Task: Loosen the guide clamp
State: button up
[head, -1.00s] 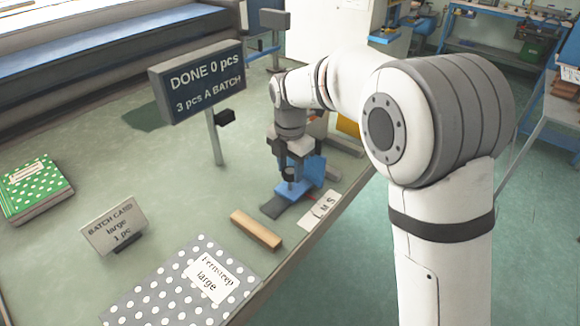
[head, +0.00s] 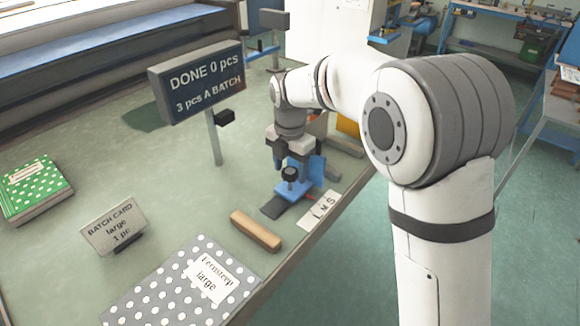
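The guide clamp has a black round knob (head: 290,173) on a blue body (head: 293,190), set on the table near its right edge. A scale card marked with L, M and S (head: 318,211) lies beside it. My gripper (head: 290,160) points down just above the knob. Its fingers look spread apart, and the knob shows clear below them. I see nothing held between the fingers. Part of the clamp behind the gripper is hidden.
A sign (head: 197,83) reading "DONE 0 pcs, 3 pcs A BATCH" stands left of my gripper. The table's middle is clear.

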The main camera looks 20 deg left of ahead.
aim_at(290, 171)
notch_tip(290, 171, up, 8)
jog(key=shift+f+b, duration=0.1)
jog(key=shift+b, duration=0.2)
dwell(0.4)
